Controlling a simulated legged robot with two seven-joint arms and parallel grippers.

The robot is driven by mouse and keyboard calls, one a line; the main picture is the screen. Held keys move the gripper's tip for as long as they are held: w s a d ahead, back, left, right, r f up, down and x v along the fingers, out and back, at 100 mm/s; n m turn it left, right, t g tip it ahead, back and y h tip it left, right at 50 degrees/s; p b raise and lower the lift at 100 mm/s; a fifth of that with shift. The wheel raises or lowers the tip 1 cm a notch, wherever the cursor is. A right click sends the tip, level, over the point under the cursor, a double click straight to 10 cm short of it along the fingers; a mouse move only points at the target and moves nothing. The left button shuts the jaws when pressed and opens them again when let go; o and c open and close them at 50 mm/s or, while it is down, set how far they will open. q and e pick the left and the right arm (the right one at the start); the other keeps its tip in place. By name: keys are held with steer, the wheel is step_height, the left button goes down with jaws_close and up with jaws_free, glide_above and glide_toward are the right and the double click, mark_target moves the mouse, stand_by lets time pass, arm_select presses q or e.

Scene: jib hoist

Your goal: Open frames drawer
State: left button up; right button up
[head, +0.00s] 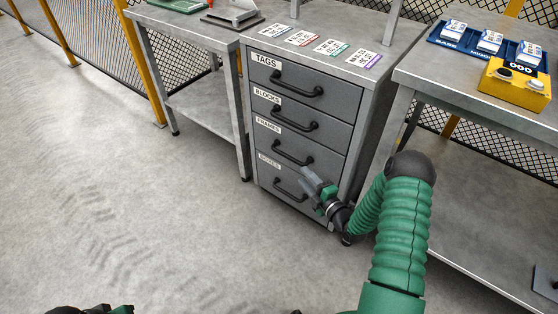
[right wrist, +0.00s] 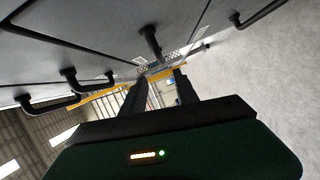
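The frames drawer (head: 275,141) is the third one down in a grey cabinet, flush with the others, so it looks closed. Its dark bar handle (head: 293,155) is bare in the head view. My right gripper (head: 309,180) is in front of the cabinet, below and right of that handle, near the boxes drawer's handle (head: 288,187). In the right wrist view its two fingers (right wrist: 160,88) stand apart with nothing clearly between them. A handle (right wrist: 150,42) lies beyond the fingertips; I cannot tell which. Only a dark and green part of my left gripper (head: 122,309) shows at the bottom edge.
The tags drawer (head: 325,107) and blocks drawer (head: 330,135) above look closed. Several cards lie on the cabinet top (head: 385,55). A bench with a yellow box (head: 515,83) and blue tray (head: 448,43) stands right, another table (head: 205,33) left. The floor in front is clear.

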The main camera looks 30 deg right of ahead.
mark_target(286, 156)
steer(key=w+b, duration=0.1)
steer(key=w, duration=0.3)
steer(key=w+f+b, duration=0.1)
steer(key=w+b, duration=0.1)
steer(key=w, duration=0.2)
steer(key=w+b, duration=0.2)
steer(key=w, duration=0.2)
steer(key=shift+w+d+f, duration=0.1)
steer(key=shift+d+f, duration=0.05)
steer(key=shift+f, duration=0.2)
steer(key=shift+w+r, duration=0.15)
steer(key=shift+w, duration=0.4)
steer(key=shift+c, duration=0.5)
jaws_close()
steer(key=shift+s, duration=0.1)
